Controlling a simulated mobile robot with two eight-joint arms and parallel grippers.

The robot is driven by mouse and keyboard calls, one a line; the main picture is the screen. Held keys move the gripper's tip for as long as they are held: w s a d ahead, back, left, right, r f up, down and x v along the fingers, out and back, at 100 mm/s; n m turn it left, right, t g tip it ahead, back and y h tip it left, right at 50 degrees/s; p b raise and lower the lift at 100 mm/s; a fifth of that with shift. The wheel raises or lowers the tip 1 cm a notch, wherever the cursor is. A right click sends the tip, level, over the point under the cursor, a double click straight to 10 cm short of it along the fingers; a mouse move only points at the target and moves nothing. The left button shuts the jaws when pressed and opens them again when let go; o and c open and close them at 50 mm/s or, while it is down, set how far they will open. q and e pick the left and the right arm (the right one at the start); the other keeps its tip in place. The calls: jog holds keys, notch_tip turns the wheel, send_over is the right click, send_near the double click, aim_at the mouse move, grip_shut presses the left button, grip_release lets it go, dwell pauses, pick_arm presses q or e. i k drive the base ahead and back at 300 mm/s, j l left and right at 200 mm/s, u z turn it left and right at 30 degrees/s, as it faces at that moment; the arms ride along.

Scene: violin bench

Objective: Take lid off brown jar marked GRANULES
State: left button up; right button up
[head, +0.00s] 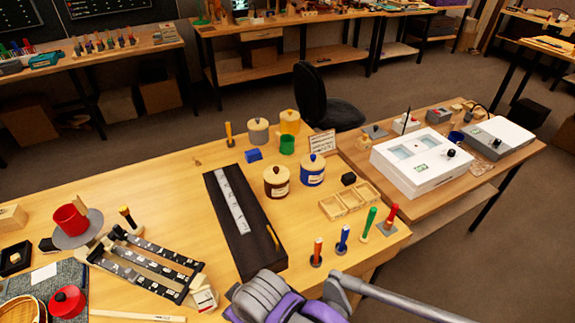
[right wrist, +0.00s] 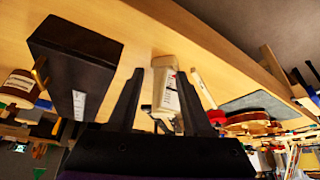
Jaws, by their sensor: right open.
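The brown jar (head: 270,190) stands upright on the wooden bench in the head view, behind the long dark case. Its pale lid (head: 277,174) with a dark knob sits on top. The jar's label is too small to read. In the right wrist view a brown jar (right wrist: 20,83) with a pale label shows at the left edge, partly cut off. My right gripper (right wrist: 160,74) is open and empty in the right wrist view, well away from the jar. In the head view its arm is at the bottom middle and its fingers are not visible. My left gripper is not in view.
A blue-banded lidded jar (head: 313,172) stands close right of the brown jar. Yellow (head: 289,124) and grey (head: 258,134) lidded jars stand behind, with a green cup (head: 287,145). The dark case (head: 262,235) lies in front. Upright coloured-handled tools (head: 343,238) stand at front right.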

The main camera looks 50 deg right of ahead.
aim_at(277, 174)
jog(key=l, duration=1.85)
